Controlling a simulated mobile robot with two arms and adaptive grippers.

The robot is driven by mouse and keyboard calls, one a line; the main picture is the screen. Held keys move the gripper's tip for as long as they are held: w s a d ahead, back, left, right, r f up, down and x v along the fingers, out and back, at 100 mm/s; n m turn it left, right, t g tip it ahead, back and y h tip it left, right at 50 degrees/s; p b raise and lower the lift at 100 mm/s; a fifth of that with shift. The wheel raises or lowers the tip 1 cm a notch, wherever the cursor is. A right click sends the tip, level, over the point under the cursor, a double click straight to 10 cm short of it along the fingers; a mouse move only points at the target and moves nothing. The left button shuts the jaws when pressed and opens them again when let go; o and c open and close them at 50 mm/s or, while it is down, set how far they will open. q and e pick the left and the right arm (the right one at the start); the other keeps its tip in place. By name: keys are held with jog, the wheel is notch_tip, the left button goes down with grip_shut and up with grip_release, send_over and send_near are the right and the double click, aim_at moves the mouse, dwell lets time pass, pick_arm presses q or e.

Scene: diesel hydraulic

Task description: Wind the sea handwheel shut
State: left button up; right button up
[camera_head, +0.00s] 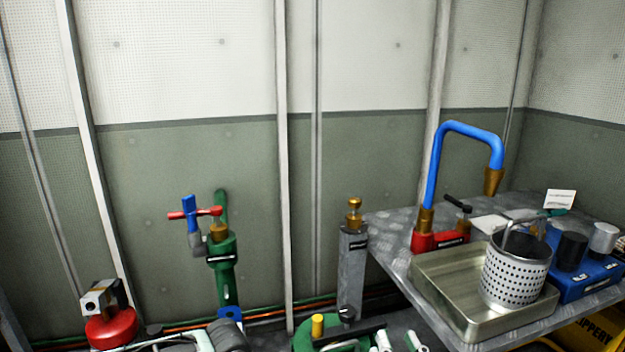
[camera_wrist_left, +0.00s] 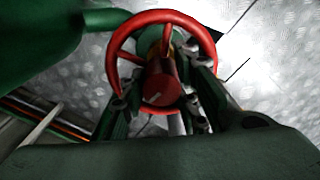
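A red spoked handwheel (camera_wrist_left: 168,17) fills the middle of the left wrist view, with a dark red hub (camera_wrist_left: 162,82) at its centre. The fingers of my left gripper (camera_wrist_left: 160,88) are spread apart on either side of the hub. They overlap the wheel's rim left and right; whether they touch it I cannot tell. Neither gripper can be made out clearly in the head view, and I cannot tell which part there is this wheel. No sea label is legible.
A green pipe (camera_wrist_left: 55,25) runs beside the wheel. In the head view, a green valve (camera_head: 222,250) with red and blue handles stands left. A metal bench (camera_head: 392,238) at right holds a tray (camera_head: 440,285), perforated basket (camera_head: 515,272) and blue tap (camera_head: 432,180). A red round part (camera_head: 110,328) sits lower left.

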pick_arm(q)
jog(key=shift+o, duration=0.6)
jog(key=shift+s+d+f, duration=0.15)
jog(key=shift+s+f, duration=0.2)
jog(key=shift+s, duration=0.1)
jog(key=shift+w, duration=0.15)
jog(key=n, duration=0.7)
jog(key=shift+w+r, duration=0.15)
jog(key=n, duration=0.4)
jog(key=shift+n, duration=0.3)
jog(key=n, duration=0.4)
jog(key=shift+a+n, duration=0.2)
jog(key=shift+n, duration=0.1)
jog(key=n, duration=0.4)
jog(key=shift+n, duration=0.3)
jog(key=n, duration=0.4)
